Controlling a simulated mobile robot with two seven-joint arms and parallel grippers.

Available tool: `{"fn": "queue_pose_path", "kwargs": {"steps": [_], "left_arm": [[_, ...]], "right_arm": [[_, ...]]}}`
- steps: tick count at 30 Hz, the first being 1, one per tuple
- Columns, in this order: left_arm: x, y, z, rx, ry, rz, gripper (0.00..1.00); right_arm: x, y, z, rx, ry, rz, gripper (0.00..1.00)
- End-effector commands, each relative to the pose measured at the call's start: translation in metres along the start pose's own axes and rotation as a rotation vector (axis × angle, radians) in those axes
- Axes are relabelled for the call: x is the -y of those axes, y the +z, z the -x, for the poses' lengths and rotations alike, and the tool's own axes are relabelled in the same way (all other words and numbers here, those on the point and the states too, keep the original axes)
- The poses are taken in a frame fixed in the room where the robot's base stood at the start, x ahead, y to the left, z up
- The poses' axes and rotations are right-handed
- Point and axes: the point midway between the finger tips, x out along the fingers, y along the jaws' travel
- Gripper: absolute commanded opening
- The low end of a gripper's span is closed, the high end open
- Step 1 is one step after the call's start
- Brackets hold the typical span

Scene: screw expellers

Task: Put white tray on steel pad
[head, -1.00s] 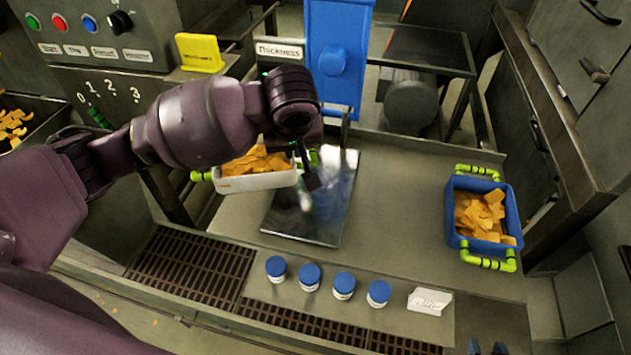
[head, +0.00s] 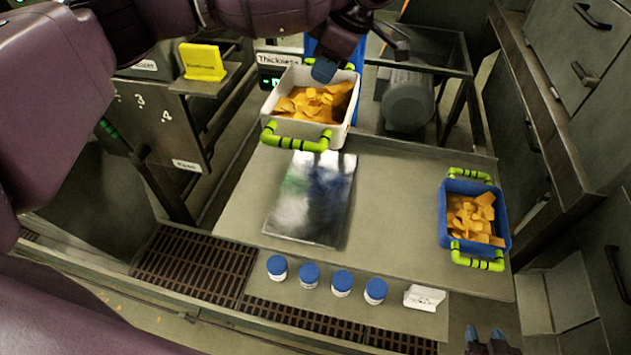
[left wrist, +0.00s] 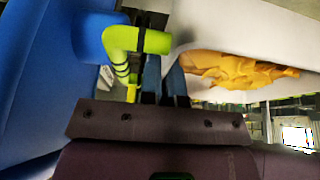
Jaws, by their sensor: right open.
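The white tray (head: 335,132), filled with orange chips and fitted with green handles, is at the far end of the steel pad (head: 310,200) in the head view. It looks raised, and its near handle overlaps the pad's far edge. My left gripper (head: 325,70) is at the tray's far side, its fingers (left wrist: 165,80) close together at the green handle (left wrist: 135,42), shut on the tray. The exact grip is partly hidden. The pad is bare and shiny. My right gripper (head: 485,336) is open and empty at the bottom edge.
A blue tray (head: 447,215) of chips stands on the table's right. Several blue-lidded jars (head: 341,282) and a small white sign (head: 424,298) line the front. A blue machine housing (left wrist: 40,80) is close beside the handle. The table (head: 390,230) between pad and blue tray is clear.

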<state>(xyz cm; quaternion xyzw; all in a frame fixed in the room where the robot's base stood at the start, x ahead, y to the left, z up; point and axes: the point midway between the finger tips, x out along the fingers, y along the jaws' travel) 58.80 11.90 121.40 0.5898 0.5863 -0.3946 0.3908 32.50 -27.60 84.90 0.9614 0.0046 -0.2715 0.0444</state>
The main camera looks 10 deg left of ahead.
Motion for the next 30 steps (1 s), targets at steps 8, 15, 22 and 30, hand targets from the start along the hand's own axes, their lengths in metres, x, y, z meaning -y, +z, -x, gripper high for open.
{"fn": "queue_pose_path", "kwargs": {"steps": [8, 15, 22, 30], "left_arm": [[0.001, 0.019, -0.044, 0.002, -0.012, 0.010, 0.00], [0.001, 0.039, -0.092, 0.003, -0.010, 0.009, 0.00], [0.000, 0.054, -0.130, 0.000, -0.007, 0.010, 0.00], [-0.001, 0.061, -0.146, 0.001, -0.005, 0.010, 0.00]], "right_arm": [[0.000, 0.011, -0.001, 0.010, 0.001, 0.000, 0.43], [0.001, 0.014, -0.008, 0.001, 0.000, 0.003, 0.43], [0.002, 0.011, -0.014, -0.014, -0.003, 0.006, 0.43], [0.002, 0.010, -0.015, -0.016, -0.003, 0.006, 0.43]]}}
